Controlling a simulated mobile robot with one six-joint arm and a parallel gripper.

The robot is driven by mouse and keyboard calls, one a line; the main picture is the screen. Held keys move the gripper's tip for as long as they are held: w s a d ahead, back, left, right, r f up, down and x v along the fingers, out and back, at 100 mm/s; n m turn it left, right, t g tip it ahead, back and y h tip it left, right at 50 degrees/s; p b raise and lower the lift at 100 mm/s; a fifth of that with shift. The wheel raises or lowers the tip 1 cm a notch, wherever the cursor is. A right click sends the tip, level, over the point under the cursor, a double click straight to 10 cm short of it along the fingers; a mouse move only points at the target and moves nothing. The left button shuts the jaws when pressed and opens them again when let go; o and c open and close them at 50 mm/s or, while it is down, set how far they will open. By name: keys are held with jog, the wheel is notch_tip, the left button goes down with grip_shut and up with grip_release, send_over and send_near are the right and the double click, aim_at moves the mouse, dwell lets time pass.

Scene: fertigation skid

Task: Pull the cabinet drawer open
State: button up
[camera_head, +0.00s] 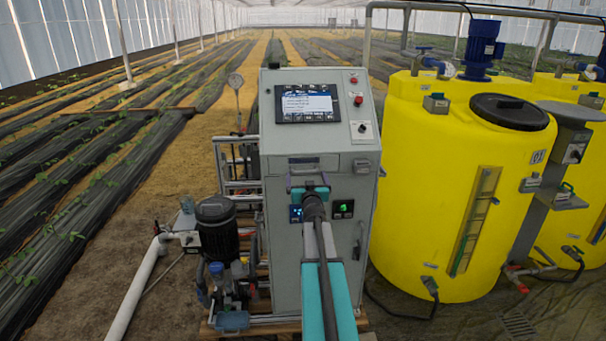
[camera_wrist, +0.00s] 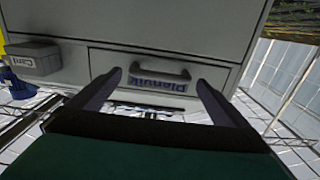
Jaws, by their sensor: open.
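The grey cabinet (camera_head: 270,215) stands in the middle of the head view. Its shallow drawer (camera_head: 303,163) is set in the front below the sloped panel and looks closed. In the wrist view the drawer front (camera_wrist: 212,72) carries a dark bar handle (camera_wrist: 160,72) and upside-down lettering. My gripper (camera_head: 308,182) is just in front of and slightly below the drawer. In the wrist view the open fingers (camera_wrist: 158,82) appear on either side of the handle, with gaps to both its ends. I cannot tell how far the fingertips are from the drawer front.
A small grey box marked "Card" (camera_wrist: 35,60) sits beside the drawer; it also shows in the head view (camera_head: 361,166). A touchscreen (camera_head: 306,103) and buttons are above. A pump (camera_head: 216,228) stands left and a yellow tank (camera_head: 455,190) close on the right.

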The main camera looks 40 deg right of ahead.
aim_at(305, 172)
jog(key=shift+p+x, duration=0.35)
jog(key=shift+x, duration=1.85)
